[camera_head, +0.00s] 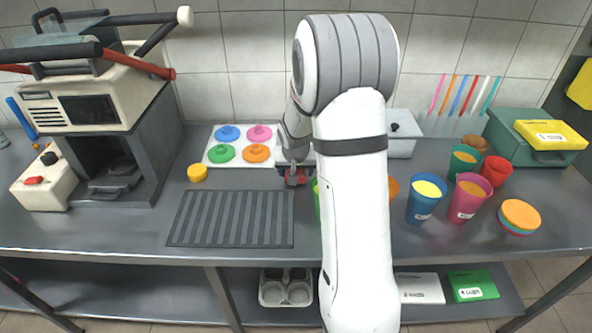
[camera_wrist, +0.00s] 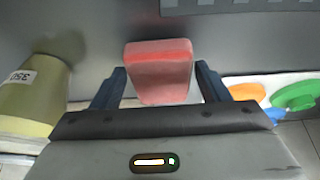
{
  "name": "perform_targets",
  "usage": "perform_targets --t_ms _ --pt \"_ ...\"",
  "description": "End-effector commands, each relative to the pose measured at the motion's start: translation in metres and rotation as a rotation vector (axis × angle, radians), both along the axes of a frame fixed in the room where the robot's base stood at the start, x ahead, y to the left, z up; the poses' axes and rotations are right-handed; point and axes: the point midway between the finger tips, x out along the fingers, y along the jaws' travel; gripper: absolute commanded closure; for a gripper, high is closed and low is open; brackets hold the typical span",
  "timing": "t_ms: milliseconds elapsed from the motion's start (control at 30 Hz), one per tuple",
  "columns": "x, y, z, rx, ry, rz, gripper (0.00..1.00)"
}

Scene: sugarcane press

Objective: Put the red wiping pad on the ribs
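The red wiping pad (camera_wrist: 160,75) is a small block with rounded corners, seen between the two dark fingers of my gripper (camera_wrist: 160,80) in the wrist view. The fingertips meet its left and right sides, so my gripper looks shut on it. In the head view my gripper (camera_head: 295,178) is low over the table, behind the ribs' right end, with a little of the pad showing red. Whether the pad touches the table is unclear. The ribs (camera_head: 232,218) are a flat dark grey ribbed panel on the table, bare on top. Their edge shows in the wrist view (camera_wrist: 235,4).
A white tray (camera_head: 211,160) with coloured lids lies just left of my gripper. Cups, including a blue one (camera_head: 423,203), stand at right. The press (camera_head: 100,100) is at left. My arm hides the table's middle.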

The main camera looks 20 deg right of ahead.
Motion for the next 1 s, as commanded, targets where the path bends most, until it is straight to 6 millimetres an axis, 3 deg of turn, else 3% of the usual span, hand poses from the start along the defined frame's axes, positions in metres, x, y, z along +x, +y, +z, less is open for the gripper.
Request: perform_targets --t_ms 133,467,1000 --pt "0.000 0.000 0.000 0.000 0.000 0.000 0.20" --pt "0.000 -0.001 0.006 0.000 0.000 -0.001 0.20" --pt "-0.036 0.014 0.098 0.000 -0.003 -0.002 0.20"
